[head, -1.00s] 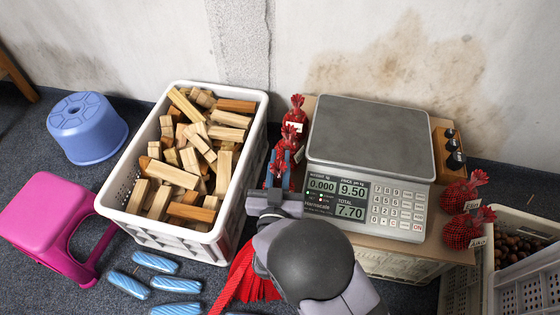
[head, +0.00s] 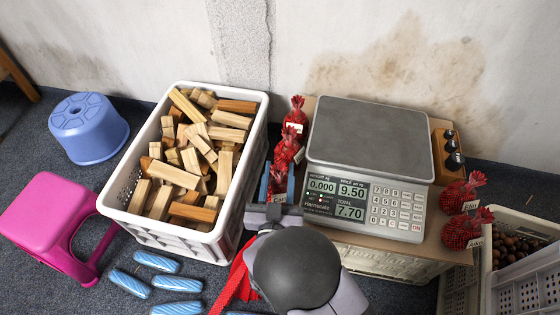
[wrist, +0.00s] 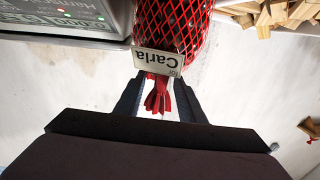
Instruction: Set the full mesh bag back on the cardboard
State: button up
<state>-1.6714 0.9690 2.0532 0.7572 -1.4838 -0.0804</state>
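A full red mesh bag (wrist: 172,28) with a "Carla" tag (wrist: 158,60) and a red tied tuft fills the upper middle of the wrist view. My gripper (wrist: 158,100) is open, its two fingers on either side of the tuft with gaps showing. In the head view my gripper (head: 279,187) is left of the scale, at the front of a row of red mesh bags (head: 287,149). The row stands on the brown cardboard (head: 372,243), along the scale's left side. The bag's contact with the cardboard is hidden.
The grey scale (head: 370,138) is empty and reads 0.000. A white crate of wood blocks (head: 122,215) stands close on the left. More red bags (head: 462,232) and a chestnut crate (head: 530,290) are at right. A blue stool (head: 88,128) and pink stool (head: 45,222) stand far left.

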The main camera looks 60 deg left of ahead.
jog(key=p+v, duration=0.1)
jog(key=v, duration=0.7)
jog(key=shift+s+d+p, duration=0.2)
jog(key=shift+p, duration=0.15)
jog(key=shift+w, duration=0.1)
